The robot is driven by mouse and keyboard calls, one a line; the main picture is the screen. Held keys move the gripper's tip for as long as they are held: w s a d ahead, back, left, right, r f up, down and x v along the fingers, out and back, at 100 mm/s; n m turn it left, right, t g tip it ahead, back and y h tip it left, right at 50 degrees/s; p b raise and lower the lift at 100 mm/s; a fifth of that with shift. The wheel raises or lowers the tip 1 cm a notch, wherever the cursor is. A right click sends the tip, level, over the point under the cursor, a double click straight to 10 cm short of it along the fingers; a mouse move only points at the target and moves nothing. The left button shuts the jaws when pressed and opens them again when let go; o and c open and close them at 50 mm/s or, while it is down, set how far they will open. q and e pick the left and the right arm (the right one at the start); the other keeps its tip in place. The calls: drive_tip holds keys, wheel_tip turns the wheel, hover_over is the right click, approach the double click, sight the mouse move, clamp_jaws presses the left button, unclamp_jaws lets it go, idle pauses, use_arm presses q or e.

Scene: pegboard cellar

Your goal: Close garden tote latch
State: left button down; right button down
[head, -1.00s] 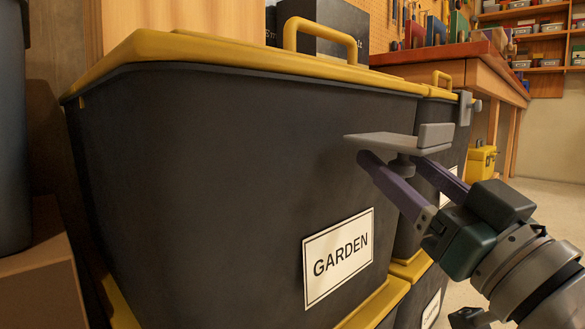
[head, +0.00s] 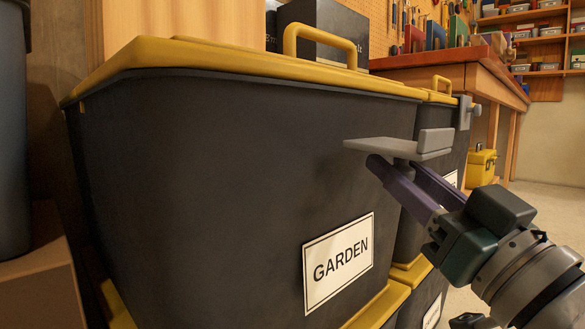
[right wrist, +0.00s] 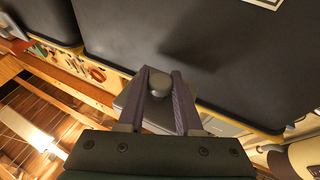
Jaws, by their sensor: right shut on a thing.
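The garden tote (head: 220,180) is a large dark bin with a yellow lid (head: 230,58) and a white GARDEN label (head: 338,262). Its grey latch (head: 375,146) sticks out roughly level from the tote's front, below the lid rim, with an upturned lip at its outer end. My right gripper (head: 398,168) is under the latch, shut on its round knob. In the right wrist view the knob (right wrist: 160,82) sits between the two purple fingers, and the grey latch plate (right wrist: 128,95) shows behind them. My left gripper is in neither view.
A second dark tote with a yellow lid (head: 440,97) and a grey latch (head: 466,112) stands close to the right. Yellow lids of lower totes (head: 385,303) lie beneath. A cardboard box (head: 40,285) is at left. Open floor (head: 540,205) lies at right.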

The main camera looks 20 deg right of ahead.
sight(412, 145)
idle(0.8)
